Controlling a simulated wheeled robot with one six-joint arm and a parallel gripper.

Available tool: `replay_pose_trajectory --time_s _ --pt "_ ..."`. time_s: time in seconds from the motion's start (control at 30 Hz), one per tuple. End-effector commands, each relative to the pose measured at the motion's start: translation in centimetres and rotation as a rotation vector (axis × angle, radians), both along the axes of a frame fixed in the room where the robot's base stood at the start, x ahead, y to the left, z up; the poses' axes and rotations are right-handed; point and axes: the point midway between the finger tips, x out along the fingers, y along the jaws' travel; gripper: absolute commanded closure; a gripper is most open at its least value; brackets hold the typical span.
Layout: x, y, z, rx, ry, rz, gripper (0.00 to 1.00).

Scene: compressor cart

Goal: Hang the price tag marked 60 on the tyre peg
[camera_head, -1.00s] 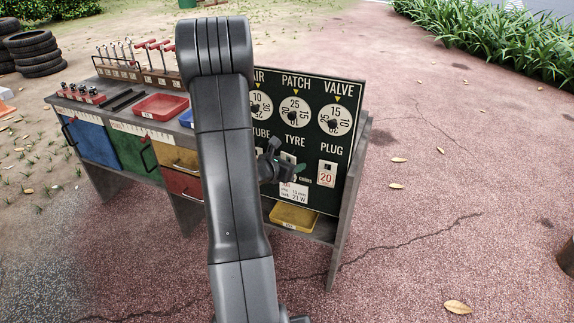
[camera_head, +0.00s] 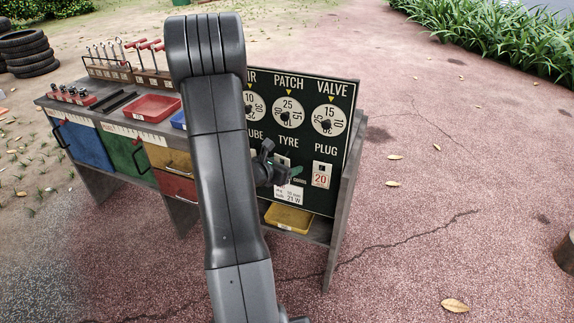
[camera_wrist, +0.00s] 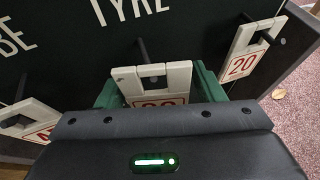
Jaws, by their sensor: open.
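A white price tag (camera_wrist: 152,84) with a window in its top is under the word TYRE in the wrist view. The dark tyre peg (camera_wrist: 143,50) runs from the board toward that window and seems to pass into it. The tag's red number is mostly hidden by my gripper, so I cannot read it. The green fingers of my gripper (camera_wrist: 152,95) stand open on either side of this tag. In the head view my gripper (camera_head: 276,172) is at the board below TYRE, partly behind my arm.
The dark board (camera_head: 305,148) has dials above the pegs. A tag marked 20 (camera_head: 320,174) hangs under PLUG, right of my gripper. Another tag (camera_wrist: 30,122) is at the left in the wrist view. A yellow tray (camera_head: 289,217) sits below. Open pavement lies right.

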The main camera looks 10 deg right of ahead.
Motion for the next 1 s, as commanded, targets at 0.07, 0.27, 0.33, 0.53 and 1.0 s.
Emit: replay_pose_trajectory --time_s 0.07,0.27,0.33,0.53,1.0 --pt "-0.7 1.7 1.2 0.001 -0.01 0.013 0.25" --pt "-4.1 5.2 3.1 0.0 -0.012 0.013 0.25" --pt "-5.2 6.2 3.7 -0.002 -0.012 0.011 0.25" --pt "-7.3 8.4 4.9 -0.002 -0.013 0.01 0.25" --pt "-8.2 9.1 5.2 -0.003 -0.011 0.005 0.25"
